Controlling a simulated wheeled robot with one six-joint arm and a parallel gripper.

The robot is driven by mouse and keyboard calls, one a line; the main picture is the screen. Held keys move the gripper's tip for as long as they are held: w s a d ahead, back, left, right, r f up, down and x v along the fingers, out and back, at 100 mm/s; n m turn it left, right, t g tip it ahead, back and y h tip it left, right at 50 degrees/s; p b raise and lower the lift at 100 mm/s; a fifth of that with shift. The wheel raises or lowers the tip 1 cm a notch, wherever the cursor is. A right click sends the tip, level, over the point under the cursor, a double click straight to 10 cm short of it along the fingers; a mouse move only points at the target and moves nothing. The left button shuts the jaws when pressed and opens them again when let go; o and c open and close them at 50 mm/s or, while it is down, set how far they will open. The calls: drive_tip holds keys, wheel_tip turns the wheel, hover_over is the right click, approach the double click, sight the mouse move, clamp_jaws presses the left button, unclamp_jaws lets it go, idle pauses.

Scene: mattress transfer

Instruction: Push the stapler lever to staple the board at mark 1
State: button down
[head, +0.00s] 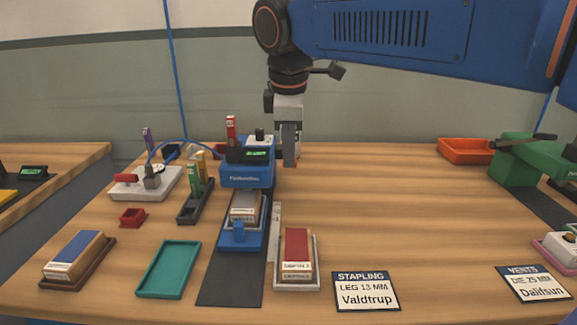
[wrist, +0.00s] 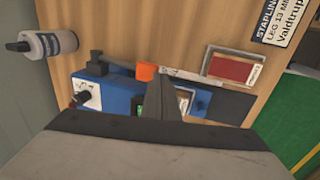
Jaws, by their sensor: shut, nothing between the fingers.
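The blue stapler (head: 246,177) stands on a dark mat in the middle of the bench, with a small green display on top. A board with a pale top (head: 245,207) sits in its blue front holder. In the wrist view the stapler body (wrist: 122,102) is partly hidden behind my gripper. A dark lever with an orange tip (wrist: 147,72) lies along its side. My gripper (head: 290,158) is shut and empty, pointing down just right of the stapler head. In the wrist view its fingers (wrist: 166,98) overlap the stapler. I cannot tell whether they touch the lever. Mark 1 is not readable.
A red-topped block in a grey tray (head: 317,276) stands right of the stapler, near the Stapling card (head: 366,291). An empty teal tray (head: 168,270) and a blue-topped block (head: 78,246) are left. An orange tray (head: 465,151) and green machine (head: 515,165) are right. The right-centre bench is clear.

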drive_tip(key=v, duration=0.8)
drive_tip(key=shift+s+r, duration=0.15)
drive_tip(key=shift+s, duration=0.1)
